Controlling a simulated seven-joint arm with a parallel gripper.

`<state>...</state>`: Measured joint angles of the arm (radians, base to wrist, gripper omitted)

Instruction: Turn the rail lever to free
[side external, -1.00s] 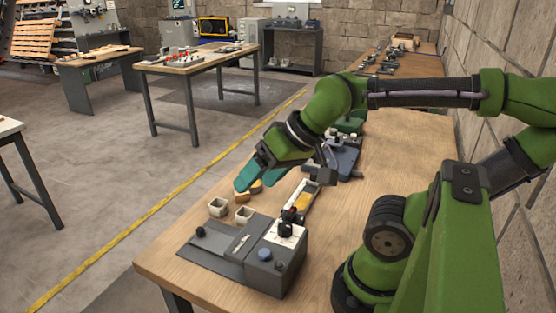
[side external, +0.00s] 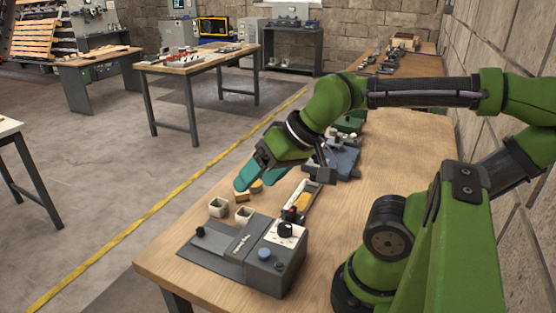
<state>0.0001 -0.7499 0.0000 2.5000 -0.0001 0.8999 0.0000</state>
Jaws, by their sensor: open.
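My gripper (side external: 247,178) has teal fingers and is open. It hangs over the far left part of the wooden bench, above small wooden pieces (side external: 241,197). Nearer the camera, a narrow pale rail-like fixture (side external: 312,191) holds a yellow-orange strip (side external: 303,202). A small red and black part (side external: 289,214) sits at its near end, possibly the rail lever; its setting cannot be read. My gripper is to the left of this fixture and apart from it. A grey control box (side external: 268,262) in front has a black knob (side external: 285,229) on a white dial and a blue button (side external: 264,254).
A grey plate with a black knob (side external: 200,231) adjoins the control box. A blue-grey device (side external: 343,160) stands behind my gripper. The bench (side external: 385,160) is clear on the right, beside the block wall.

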